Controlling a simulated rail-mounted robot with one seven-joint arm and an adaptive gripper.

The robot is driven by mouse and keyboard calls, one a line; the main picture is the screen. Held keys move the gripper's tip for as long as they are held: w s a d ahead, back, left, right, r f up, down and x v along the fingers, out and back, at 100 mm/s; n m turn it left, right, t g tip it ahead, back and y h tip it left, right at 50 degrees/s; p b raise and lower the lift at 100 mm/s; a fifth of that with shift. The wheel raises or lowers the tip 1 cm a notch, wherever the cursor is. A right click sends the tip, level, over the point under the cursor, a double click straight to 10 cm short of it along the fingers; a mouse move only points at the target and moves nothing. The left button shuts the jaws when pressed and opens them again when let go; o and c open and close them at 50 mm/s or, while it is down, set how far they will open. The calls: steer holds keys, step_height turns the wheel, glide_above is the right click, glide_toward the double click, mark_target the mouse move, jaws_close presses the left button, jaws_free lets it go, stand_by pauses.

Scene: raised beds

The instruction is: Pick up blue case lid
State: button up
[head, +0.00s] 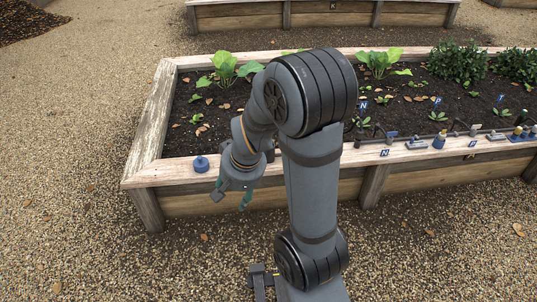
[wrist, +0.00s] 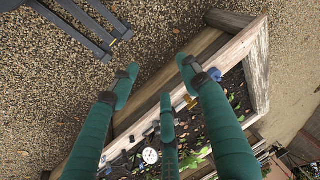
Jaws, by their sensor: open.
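A small round blue piece with a raised knob (head: 201,163), which looks like the blue case lid, sits on the wooden rim at the near left of the bed. A blue patch (wrist: 215,74) beside the right finger in the wrist view may be the same piece. My gripper (head: 232,197) hangs to the right of the blue piece and nearer the camera, just off the rim's front edge. Its green fingers are spread and empty in the wrist view (wrist: 156,72). The gripper and blue piece appear apart.
The raised bed (head: 150,130) holds soil, leafy plants and blue letter markers. Several small fittings and blue-and-brass parts (head: 439,140) line the rim at the right. Open gravel (head: 70,200) lies left and in front. A second bed (head: 240,15) stands behind.

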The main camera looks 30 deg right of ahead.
steer(key=shift+o, duration=0.8)
steer(key=o, duration=0.6)
steer(key=shift+o, duration=0.2)
